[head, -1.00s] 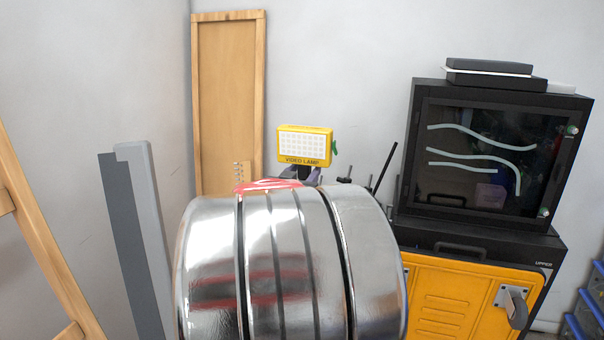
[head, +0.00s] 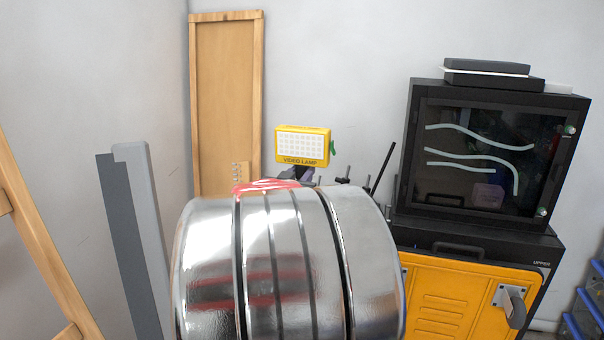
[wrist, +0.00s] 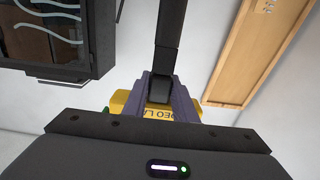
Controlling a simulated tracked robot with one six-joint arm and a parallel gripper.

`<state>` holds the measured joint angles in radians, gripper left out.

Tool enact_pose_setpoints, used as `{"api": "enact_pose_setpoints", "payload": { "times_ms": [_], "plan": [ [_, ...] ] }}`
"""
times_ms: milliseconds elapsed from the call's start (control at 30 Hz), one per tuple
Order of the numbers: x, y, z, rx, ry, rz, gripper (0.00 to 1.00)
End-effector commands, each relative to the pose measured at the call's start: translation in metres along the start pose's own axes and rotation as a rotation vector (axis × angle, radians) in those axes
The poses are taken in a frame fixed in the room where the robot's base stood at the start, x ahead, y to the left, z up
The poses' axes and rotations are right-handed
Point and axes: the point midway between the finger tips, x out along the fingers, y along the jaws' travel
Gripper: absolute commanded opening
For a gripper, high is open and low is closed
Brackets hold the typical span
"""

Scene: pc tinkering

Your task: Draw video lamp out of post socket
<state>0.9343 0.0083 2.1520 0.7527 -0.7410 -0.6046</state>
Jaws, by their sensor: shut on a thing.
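The video lamp (head: 303,147) is a yellow box with a white lit-looking grid face and its name printed below. It stands upright at the middle of the head view. My gripper (wrist: 162,92) shows in the wrist view with purple fingers on both sides of a black part under the lamp. It is shut on the lamp there. The yellow lamp body (wrist: 126,101) shows behind the fingers, partly covered. A black post (wrist: 171,28) runs from between the fingers to the picture's top edge. The socket joint is hidden; I cannot tell whether the lamp is seated.
A wood-framed panel (head: 226,90) leans on the wall left of the lamp. A black glass-fronted case (head: 402,150) stands on a yellow-doored cabinet (head: 460,305) at the right. Dark thin rods (head: 382,166) stand between lamp and case. Bare wall lies above the lamp.

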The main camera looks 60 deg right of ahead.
Motion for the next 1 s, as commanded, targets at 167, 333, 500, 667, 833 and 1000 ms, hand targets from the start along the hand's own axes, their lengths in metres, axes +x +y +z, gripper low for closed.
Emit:
{"api": "enact_pose_setpoints", "payload": {
  "times_ms": [167, 333, 500, 667, 833, 1000],
  "plan": [
    [0.0, 0.0, -0.004, 0.001, 0.003, 0.001, 0.0],
    [0.0, 0.0, -0.008, 0.002, 0.004, 0.001, 0.0],
    [0.0, 0.0, -0.01, 0.002, 0.003, 0.001, 0.0],
    [0.0, 0.0, -0.013, 0.001, 0.003, 0.001, 0.0],
    [0.0, 0.0, -0.013, 0.0, 0.003, 0.0, 0.0],
    [0.0, 0.0, -0.013, 0.001, 0.003, 0.0, 0.0]
  ]
}}
